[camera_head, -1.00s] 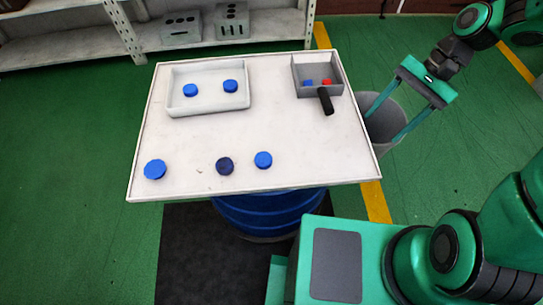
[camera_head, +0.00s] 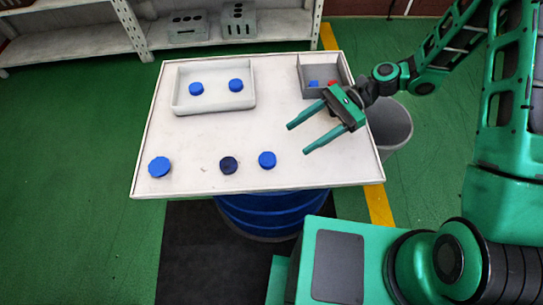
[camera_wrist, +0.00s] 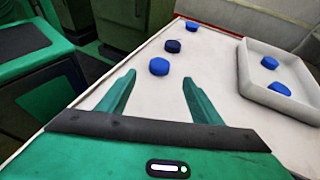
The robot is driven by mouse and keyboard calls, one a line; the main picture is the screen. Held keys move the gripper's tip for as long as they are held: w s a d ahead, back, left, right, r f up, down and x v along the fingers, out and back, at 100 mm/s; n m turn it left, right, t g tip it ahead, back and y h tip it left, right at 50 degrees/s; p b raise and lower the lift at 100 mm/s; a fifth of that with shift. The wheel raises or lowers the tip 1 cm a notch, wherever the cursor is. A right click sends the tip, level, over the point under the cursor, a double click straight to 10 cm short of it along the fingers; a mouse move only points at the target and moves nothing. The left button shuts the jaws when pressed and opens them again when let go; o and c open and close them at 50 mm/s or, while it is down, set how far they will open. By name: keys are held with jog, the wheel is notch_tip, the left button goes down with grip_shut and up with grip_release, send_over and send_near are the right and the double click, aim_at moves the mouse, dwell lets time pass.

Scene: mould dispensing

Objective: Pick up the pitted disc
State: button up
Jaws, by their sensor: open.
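A dark navy disc (camera_head: 228,165) with a mottled top lies near the table's front edge, between two brighter blue discs; it looks like the pitted one, though single pits are too small to make out. It also shows in the wrist view (camera_wrist: 173,46), beyond the nearer blue disc (camera_wrist: 159,66). That blue disc (camera_head: 267,160) lies just right of the dark one. Another blue disc (camera_head: 159,167), with an uneven edge, lies at the front left. My gripper (camera_head: 297,139) is open and empty above the table, right of and behind the dark disc, fingers pointing left.
A white tray (camera_head: 214,110) with two blue discs stands at the back left of the white table (camera_head: 180,140). A grey box (camera_head: 322,93) with blue and red pieces sits back right, partly behind my gripper. A grey bin (camera_head: 396,128) stands right of the table.

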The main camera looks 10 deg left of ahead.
aim_at(269, 158)
jog(key=x, duration=1)
jog(key=c, duration=1.2)
